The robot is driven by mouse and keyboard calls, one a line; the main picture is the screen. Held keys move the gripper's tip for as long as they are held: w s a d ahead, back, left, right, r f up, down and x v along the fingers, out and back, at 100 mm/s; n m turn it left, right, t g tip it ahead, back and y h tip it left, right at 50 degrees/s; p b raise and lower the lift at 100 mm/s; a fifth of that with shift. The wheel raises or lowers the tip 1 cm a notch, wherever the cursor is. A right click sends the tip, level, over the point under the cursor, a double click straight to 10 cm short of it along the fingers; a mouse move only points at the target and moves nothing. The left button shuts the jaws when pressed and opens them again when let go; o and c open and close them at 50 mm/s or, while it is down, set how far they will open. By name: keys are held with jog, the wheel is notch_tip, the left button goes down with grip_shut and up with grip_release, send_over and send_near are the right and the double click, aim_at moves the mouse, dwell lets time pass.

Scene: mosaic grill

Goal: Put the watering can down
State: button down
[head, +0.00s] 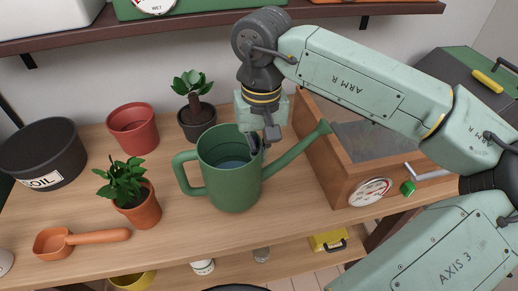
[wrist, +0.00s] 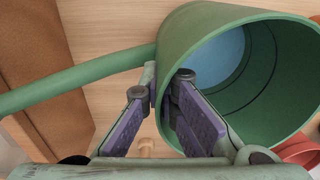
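The green watering can (head: 230,185) is upright over the wooden bench, with its handle to the left and its long spout (head: 298,152) to the right. Bluish water shows inside. I cannot tell for sure whether its base touches the wood. My gripper (head: 262,142) comes down from above at the rim on the spout side. In the wrist view the can (wrist: 235,70) fills the right side. My gripper's fingers (wrist: 162,88) straddle its wall, one outside and one inside, close together on the rim. The part of the wall between the fingertips is mostly hidden.
A potted plant (head: 137,205), red pot (head: 133,130), dark pot with a plant (head: 197,118), soil bucket (head: 42,155) and orange scoop (head: 80,239) stand left and behind. A wooden box with a dial (head: 350,165) is close right. Bare wood (head: 180,230) lies front left.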

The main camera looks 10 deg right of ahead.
jog(key=shift+f, duration=0.55)
jog(key=shift+f+b, duration=0.1)
jog(key=shift+b, duration=0.2)
jog(key=c, duration=1.8)
grip_release()
jog(key=shift+r+p, duration=0.35)
jog(key=shift+p, duration=0.05)
notch_tip(320, 180, up, 12)
jog(key=b, duration=0.1)
jog(key=shift+d+b, duration=0.15)
jog(key=shift+b, duration=0.25)
jog(key=shift+f, duration=0.15)
